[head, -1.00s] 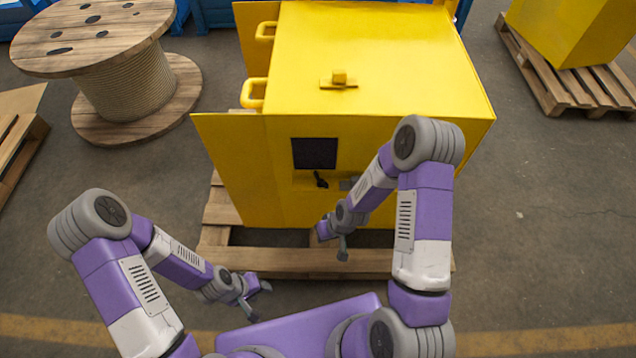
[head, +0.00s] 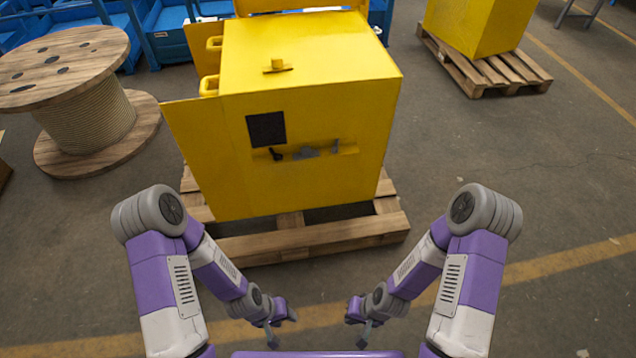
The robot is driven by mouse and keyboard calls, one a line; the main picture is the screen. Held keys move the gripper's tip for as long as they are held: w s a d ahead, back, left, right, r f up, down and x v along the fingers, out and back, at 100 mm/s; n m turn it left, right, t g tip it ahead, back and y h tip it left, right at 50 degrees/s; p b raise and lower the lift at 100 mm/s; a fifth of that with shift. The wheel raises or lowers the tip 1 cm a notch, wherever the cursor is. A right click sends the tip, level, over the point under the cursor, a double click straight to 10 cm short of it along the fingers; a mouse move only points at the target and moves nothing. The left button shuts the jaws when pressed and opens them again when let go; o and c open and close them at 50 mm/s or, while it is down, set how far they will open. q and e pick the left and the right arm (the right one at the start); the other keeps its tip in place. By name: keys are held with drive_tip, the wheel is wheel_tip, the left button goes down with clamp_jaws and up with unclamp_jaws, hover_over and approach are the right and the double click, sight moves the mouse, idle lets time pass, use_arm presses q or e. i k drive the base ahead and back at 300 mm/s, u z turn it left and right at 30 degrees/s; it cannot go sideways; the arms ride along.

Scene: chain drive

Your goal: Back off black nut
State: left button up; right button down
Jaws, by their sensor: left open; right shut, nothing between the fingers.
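The yellow machine box (head: 310,95) stands on a wooden pallet ahead of me. Its front has a dark square panel (head: 266,130) with a narrow ledge (head: 347,150) below it. On the ledge are a small black part (head: 277,154), a grey part (head: 306,152) and a small grey upright part (head: 337,146). I cannot make out which of these, if any, is the black nut. My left gripper (head: 282,328) is open and empty, low in front of the pallet. My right gripper (head: 358,328) is shut and empty, level with it to the right. Both are well clear of the box.
The wooden pallet (head: 310,240) juts out in front of the box. A cable drum (head: 85,120) stands at the left, and blue bins (head: 165,35) are behind. Another yellow box (head: 478,25) on a pallet is at the upper right. The floor at the right is clear.

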sight(276, 156)
drive_tip(key=u, duration=1.15)
drive_tip(key=i, duration=1.4)
drive_tip(key=z, duration=0.35)
